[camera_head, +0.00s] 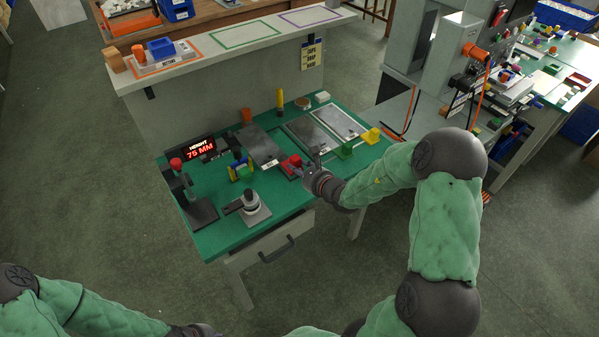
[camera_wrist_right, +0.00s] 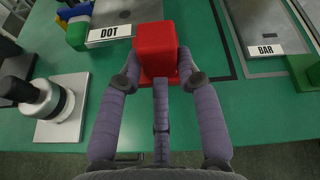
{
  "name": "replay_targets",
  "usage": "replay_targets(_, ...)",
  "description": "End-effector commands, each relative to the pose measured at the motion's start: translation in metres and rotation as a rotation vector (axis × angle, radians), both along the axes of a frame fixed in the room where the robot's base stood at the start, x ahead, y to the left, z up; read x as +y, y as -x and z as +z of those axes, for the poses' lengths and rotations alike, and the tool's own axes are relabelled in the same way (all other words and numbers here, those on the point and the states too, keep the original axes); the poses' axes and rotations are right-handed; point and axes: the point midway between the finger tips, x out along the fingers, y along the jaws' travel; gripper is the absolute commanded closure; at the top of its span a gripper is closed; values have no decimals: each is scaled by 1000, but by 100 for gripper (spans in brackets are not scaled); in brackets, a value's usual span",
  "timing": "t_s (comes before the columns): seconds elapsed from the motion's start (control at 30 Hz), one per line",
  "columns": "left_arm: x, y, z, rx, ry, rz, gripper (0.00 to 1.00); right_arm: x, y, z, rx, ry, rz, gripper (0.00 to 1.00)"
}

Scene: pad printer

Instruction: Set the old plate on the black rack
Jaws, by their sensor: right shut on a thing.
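My right gripper (camera_head: 307,168) is at the front of the green bench, its fingers closed around a red block (camera_head: 290,162). In the right wrist view the red block (camera_wrist_right: 156,47) stands between the fingertips (camera_wrist_right: 157,78), on a wider red base. A grey plate (camera_head: 262,145) labelled DOT lies to its left; its label (camera_wrist_right: 109,33) shows beside the block. A second grey plate (camera_head: 306,135) labelled BAR lies to the right. I cannot tell which plate is the old one, nor make out the black rack. My left gripper (camera_head: 197,330) is only partly seen at the bottom edge.
A green block (camera_head: 344,151) and a yellow block (camera_head: 371,136) stand to the right of the red one. A third plate (camera_head: 341,122) lies behind them. A stand with a round grey top (camera_head: 250,203) and a "75 MM" display (camera_head: 199,150) are at the left.

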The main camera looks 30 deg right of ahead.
Motion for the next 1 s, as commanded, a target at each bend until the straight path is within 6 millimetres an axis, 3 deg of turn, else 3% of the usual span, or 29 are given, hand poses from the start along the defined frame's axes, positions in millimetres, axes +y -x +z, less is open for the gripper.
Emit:
replay_targets(0.8, 0, 0, -9, -1, 0, 0, 100, -1, -1, -10, -4, 2, -1, 100)
replay_targets(0.83, 0, 0, -9, -1, 0, 0, 100, -1, 0, -11, -3, 2, 0, 60)
replay_targets(0.93, 0, 0, -9, -1, 0, 0, 100, -1, 0, -10, -3, 2, 0, 33)
replay_targets(1.0, 0, 0, -9, -1, 0, 0, 100, -1, 0, -10, -3, 2, 0, 33)
